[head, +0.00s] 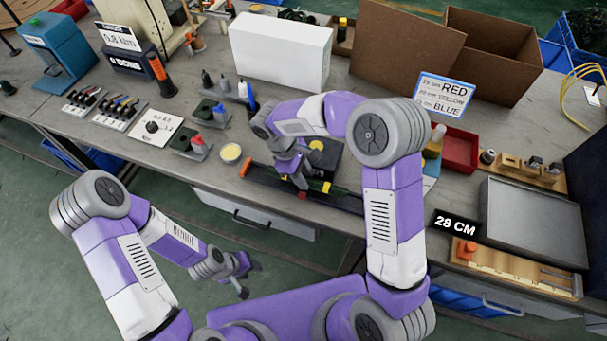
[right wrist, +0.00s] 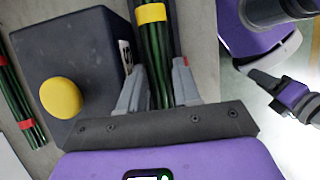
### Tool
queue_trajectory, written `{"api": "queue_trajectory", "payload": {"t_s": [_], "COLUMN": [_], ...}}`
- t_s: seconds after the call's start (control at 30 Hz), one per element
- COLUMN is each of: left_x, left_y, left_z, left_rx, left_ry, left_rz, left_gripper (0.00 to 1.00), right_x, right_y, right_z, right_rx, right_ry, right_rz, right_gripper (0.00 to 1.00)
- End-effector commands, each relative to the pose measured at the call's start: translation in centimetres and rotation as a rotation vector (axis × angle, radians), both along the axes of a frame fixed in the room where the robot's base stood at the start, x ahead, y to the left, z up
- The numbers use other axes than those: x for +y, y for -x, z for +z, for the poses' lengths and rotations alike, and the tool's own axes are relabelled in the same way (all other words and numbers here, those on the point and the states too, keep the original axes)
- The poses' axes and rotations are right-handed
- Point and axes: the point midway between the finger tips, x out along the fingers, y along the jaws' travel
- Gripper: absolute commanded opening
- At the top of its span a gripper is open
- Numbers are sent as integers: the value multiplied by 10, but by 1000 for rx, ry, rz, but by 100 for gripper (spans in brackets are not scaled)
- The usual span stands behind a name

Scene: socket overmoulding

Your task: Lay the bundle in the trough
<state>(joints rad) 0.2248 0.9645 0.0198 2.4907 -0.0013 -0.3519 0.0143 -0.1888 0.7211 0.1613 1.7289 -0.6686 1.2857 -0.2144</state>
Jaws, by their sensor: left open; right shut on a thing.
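The bundle of dark green wires with a yellow band (right wrist: 152,50) runs between the fingers of my right gripper (right wrist: 168,88), which is shut on it. In the head view my right gripper (head: 298,182) is low over the bench's front part, and the bundle (head: 340,190) shows to its right. A long dark strip (head: 262,180) lies along the bench there; I cannot tell whether it is the trough, or whether the bundle touches it. My left gripper (head: 241,282) is open and empty, in front of the bench over the floor.
A dark box with a yellow knob (right wrist: 60,97) stands beside the bundle. Another green bundle with red bands (right wrist: 25,125) lies beyond it. A red bin (head: 460,150), a grey tray (head: 532,225) and a wooden rule fixture (head: 515,275) are at the right. A white box (head: 280,52) stands behind.

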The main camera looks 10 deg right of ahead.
Motion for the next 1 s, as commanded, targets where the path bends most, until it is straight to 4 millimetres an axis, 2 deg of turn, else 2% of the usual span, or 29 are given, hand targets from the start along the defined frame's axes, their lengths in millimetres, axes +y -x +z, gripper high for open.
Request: {"api": "queue_trajectory", "payload": {"t_s": [1.0], "left_x": [0], "left_y": [0], "left_z": [8], "left_rx": [0], "left_ry": [0], "left_rz": [0], "left_gripper": [43], "right_x": [0], "right_y": [0], "right_z": [1], "right_rx": [1], "right_ry": [1], "right_rz": [0], "right_gripper": [0]}}
